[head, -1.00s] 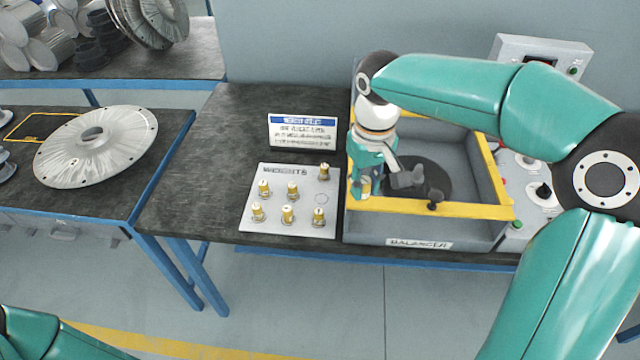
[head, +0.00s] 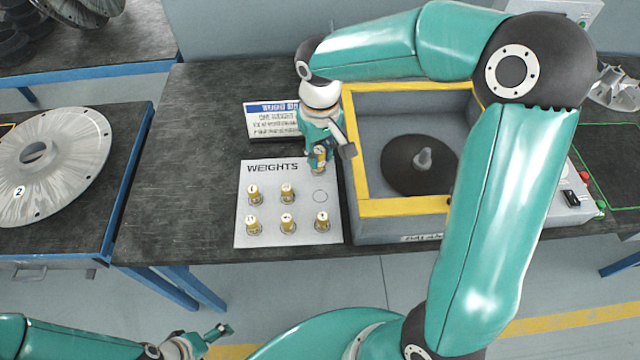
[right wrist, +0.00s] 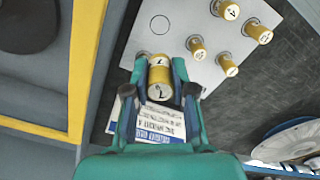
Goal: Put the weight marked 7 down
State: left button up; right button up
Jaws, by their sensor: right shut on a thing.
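The weight marked 7 (right wrist: 160,88) is a small brass cylinder gripped between the two fingers of my right gripper (right wrist: 158,98) in the right wrist view. In the head view my right gripper (head: 322,150) is over the top right corner of the grey WEIGHTS board (head: 300,240). An empty ring (head: 320,196) is on the board just below the gripper in the picture. My left gripper (head: 217,332) is low in the head view; its jaws are unclear.
Several brass weights stand on the board, among them one below the ring (head: 321,221). The balancer (head: 400,207) with its yellow frame stands close on the right. A sign (head: 268,121) stands behind the board. The bench (head: 185,170) is clear to the left.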

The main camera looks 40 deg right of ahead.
aim_at(320, 197)
notch_tip(320, 197, down, 13)
jog(key=shift+d+r+p, duration=0.1)
jog(key=shift+p, duration=0.2)
jog(key=o, duration=0.7)
jog(key=shift+r, duration=0.15)
notch_tip(320, 197, up, 12)
jog(key=shift+f, duration=0.1)
dwell(0.4)
